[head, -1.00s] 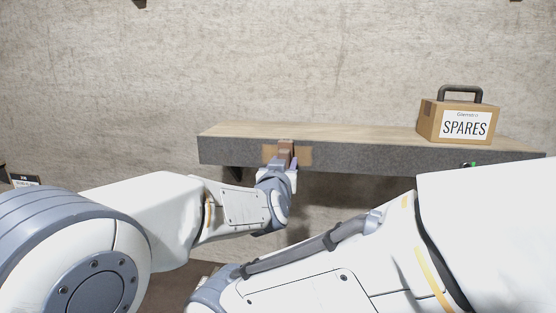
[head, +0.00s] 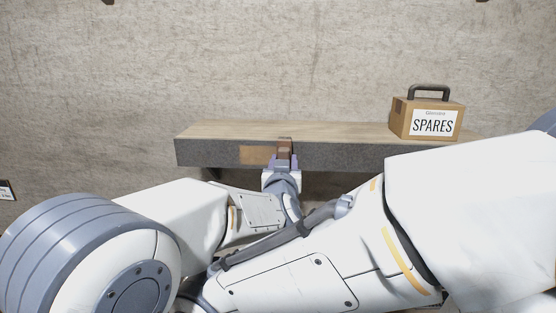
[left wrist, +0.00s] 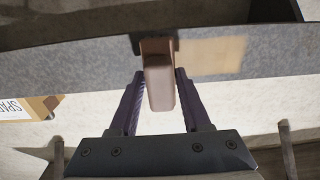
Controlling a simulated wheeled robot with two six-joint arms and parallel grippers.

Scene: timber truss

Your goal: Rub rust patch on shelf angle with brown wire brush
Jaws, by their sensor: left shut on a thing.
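The brown wire brush (head: 285,147) is in my left gripper (head: 283,163), which is shut on it. The brush is held against or very near the grey front face of the shelf angle (head: 210,153); contact is hard to tell. The tan rust patch (head: 254,154) lies on that face, mostly left of the brush. In the left wrist view the brush (left wrist: 160,80) stands between the fingers (left wrist: 160,100), with the patch (left wrist: 205,57) showing to its right. The brush hides part of the face behind it. My right gripper is out of view.
A tan SPARES box (head: 428,116) with a dark handle stands on the right part of the shelf top. The rest of the wooden top (head: 235,131) is clear. A concrete wall (head: 250,60) rises behind. My right arm's links cross below the shelf at right.

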